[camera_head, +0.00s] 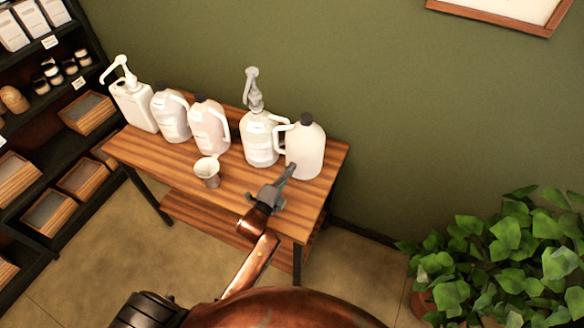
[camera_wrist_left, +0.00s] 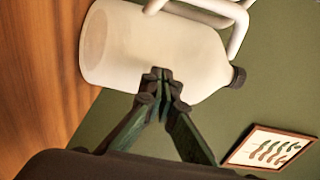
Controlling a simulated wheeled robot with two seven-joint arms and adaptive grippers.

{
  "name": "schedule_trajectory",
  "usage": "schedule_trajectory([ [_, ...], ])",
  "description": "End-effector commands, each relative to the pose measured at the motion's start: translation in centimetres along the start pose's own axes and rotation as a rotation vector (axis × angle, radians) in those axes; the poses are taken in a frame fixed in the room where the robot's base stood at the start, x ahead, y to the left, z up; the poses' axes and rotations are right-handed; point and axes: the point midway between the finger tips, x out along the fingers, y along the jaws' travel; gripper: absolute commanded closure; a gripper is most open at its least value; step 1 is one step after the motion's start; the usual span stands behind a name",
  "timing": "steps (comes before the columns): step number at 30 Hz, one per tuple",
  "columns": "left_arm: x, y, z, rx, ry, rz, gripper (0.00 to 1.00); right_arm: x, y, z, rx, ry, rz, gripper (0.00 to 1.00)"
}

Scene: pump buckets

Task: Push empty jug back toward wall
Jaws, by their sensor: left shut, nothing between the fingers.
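The jug (camera_head: 306,150) without a visible label is pale, with a dark cap and a side handle. It stands upright at the right end of the row on the wooden table (camera_head: 240,182). My left gripper (camera_head: 291,168) is shut and empty, at the jug's front lower side. In the left wrist view the shut fingertips (camera_wrist_left: 161,76) overlap the jug's body (camera_wrist_left: 150,50); whether they touch it I cannot tell. The jug's handle lies on the side toward the neighbouring pump jug. My right gripper is not in view.
A pump jug (camera_head: 258,140) stands close beside the jug's left. Farther left are a pink jug (camera_head: 210,128), a grey jug (camera_head: 170,116) and a white pump bottle (camera_head: 133,105). A cup (camera_head: 207,171) stands near the front edge. The green wall (camera_head: 370,110) is behind.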

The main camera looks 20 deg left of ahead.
Motion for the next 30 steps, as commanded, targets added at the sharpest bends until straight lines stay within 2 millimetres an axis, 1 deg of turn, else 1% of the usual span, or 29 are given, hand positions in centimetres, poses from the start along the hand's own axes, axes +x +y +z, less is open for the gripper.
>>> schedule_trajectory([
  [1, 0.4, 0.0, 0.0, -0.001, 0.000, 0.000, 1.00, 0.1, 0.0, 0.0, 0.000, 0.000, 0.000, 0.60],
  [4, 0.9, 0.0, 0.0, -0.001, 0.001, -0.001, 1.00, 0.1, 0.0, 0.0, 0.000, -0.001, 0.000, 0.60],
  [14, 1.0, 0.0, 0.0, 0.000, 0.000, 0.000, 1.00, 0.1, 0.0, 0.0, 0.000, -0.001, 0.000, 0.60],
  [17, 1.5, 0.0, 0.0, 0.000, 0.001, 0.000, 1.00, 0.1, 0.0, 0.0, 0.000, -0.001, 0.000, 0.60],
  [20, 3.1, -0.1, -0.1, 0.002, 0.001, -0.001, 1.00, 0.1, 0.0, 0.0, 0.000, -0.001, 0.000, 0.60],
  [24, 6.3, 0.0, 0.0, 0.003, 0.001, -0.002, 1.00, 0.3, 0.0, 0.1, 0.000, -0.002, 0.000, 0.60],
  [27, 8.0, 0.1, 0.0, 0.001, 0.001, -0.001, 1.00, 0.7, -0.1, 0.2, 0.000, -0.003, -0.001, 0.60],
  [30, 9.1, 0.1, 0.0, 0.000, 0.000, 0.000, 1.00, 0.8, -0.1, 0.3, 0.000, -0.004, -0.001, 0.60],
])
